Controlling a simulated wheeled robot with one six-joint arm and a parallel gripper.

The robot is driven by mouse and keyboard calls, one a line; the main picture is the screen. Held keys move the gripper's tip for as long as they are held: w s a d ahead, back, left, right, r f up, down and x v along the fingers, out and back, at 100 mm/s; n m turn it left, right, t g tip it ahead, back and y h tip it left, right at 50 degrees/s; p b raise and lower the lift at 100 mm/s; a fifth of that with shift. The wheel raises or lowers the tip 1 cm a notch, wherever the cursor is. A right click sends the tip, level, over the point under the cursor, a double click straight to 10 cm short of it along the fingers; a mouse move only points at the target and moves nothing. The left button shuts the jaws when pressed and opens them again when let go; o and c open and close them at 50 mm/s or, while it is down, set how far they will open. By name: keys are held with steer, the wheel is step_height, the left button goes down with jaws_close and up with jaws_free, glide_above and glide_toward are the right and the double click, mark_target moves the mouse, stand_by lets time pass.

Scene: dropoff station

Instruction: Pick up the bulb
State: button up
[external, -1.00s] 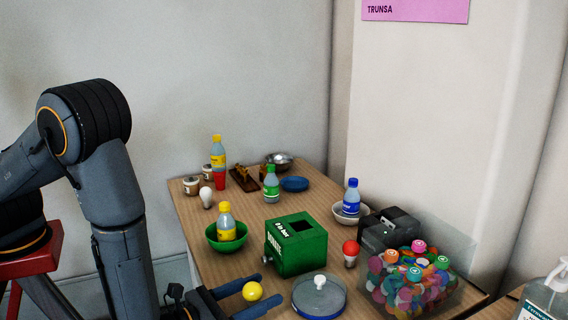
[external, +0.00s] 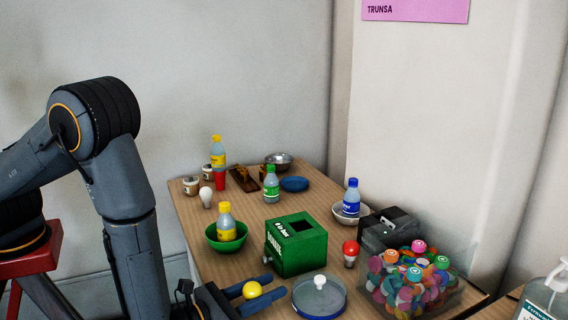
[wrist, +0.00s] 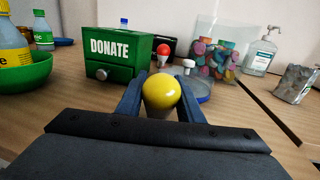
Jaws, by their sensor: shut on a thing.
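A bulb with a yellow top (external: 252,290) is between the two fingers of my gripper (external: 256,290) near the front of the table. In the wrist view the yellow bulb (wrist: 161,92) sits between my fingertips (wrist: 160,98), which are shut on it from both sides. Its lower part is mostly hidden. A red bulb (external: 350,254) stands to the right of the green box, and it also shows in the wrist view (wrist: 166,50). A white bulb (external: 206,197) stands at the left of the table.
A green donate box (external: 284,257) stands just behind my gripper. A lidded round dish (external: 334,306) is close on the right, beside a clear bin of coloured pieces (external: 450,302). A green bowl (external: 212,243) holds a yellow-capped bottle (external: 226,224). Bare wood (external: 222,270) shows left of the box.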

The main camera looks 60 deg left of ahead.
step_height(320, 180, up, 10)
stand_by(0.6)
steer(key=shift+r, duration=0.1)
